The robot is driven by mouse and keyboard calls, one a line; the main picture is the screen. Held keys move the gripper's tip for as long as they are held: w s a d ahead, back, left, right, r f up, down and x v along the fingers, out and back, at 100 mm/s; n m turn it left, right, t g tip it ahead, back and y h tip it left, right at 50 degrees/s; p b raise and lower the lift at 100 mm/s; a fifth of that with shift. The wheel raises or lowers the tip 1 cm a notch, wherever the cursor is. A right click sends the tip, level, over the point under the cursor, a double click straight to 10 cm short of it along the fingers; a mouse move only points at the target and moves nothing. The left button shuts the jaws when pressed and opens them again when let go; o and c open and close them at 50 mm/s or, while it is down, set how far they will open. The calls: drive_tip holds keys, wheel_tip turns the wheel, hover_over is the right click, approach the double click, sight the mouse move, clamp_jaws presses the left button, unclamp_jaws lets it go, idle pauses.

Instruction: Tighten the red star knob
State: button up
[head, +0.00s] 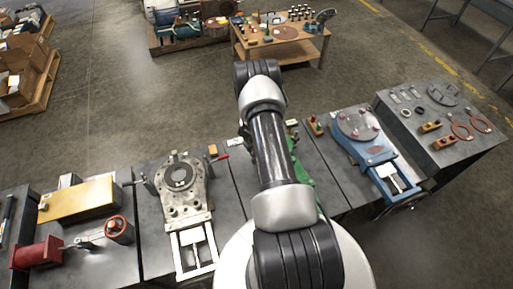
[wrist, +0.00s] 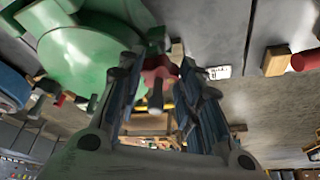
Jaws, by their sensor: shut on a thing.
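The red star knob (wrist: 157,70) shows in the wrist view, at the side of a round green fixture (wrist: 78,55). My gripper (wrist: 160,76) has one finger on each side of the knob and is shut on it. A dark stem with a rounded end sticks out from the knob toward the camera. In the head view my arm hides the knob and my gripper, and only a strip of the green fixture (head: 300,166) shows to the right of the arm.
A grey fixture with a round plate (head: 181,177) stands left of my arm, and a blue fixture (head: 372,150) stands right. A yellow block (head: 79,199) and a red cylinder (head: 37,254) lie further left. A wooden block (wrist: 275,61) is near the knob's right.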

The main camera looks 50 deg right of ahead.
drive_tip(key=c, duration=0.4)
drive_tip(key=shift+o, duration=0.2)
drive_tip(key=shift+m+p, duration=0.5)
drive_tip(key=shift+w+r+m+g+p, duration=0.1)
drive_tip(key=shift+m+g+p, duration=0.2)
drive_tip(key=shift+m+p, duration=0.15)
drive_tip(key=m, duration=0.1)
drive_tip(key=m+g, duration=0.1)
drive_tip(key=m, duration=0.1)
drive_tip(key=shift+w+f+h+b, duration=0.2)
drive_tip(key=shift+h+b, duration=0.1)
drive_tip(key=shift+h, duration=0.1)
drive_tip(key=m+b, duration=0.1)
drive_tip(key=m+g+b, duration=0.1)
drive_tip(key=m+b, duration=0.1)
drive_tip(key=m+g+b, duration=0.1)
drive_tip(key=m, duration=0.1)
drive_tip(key=shift+w+f+m, duration=0.1)
drive_tip(key=shift+w+m, duration=0.15)
drive_tip(key=shift+w, duration=0.05)
drive_tip(key=m+g+y+b, duration=0.1)
drive_tip(key=m+b, duration=0.2)
drive_tip(key=shift+d+m+b, duration=0.1)
drive_tip(key=shift+m+b, duration=0.3)
drive_tip(key=shift+r+g, duration=0.2)
drive_tip(key=shift+g, duration=0.1)
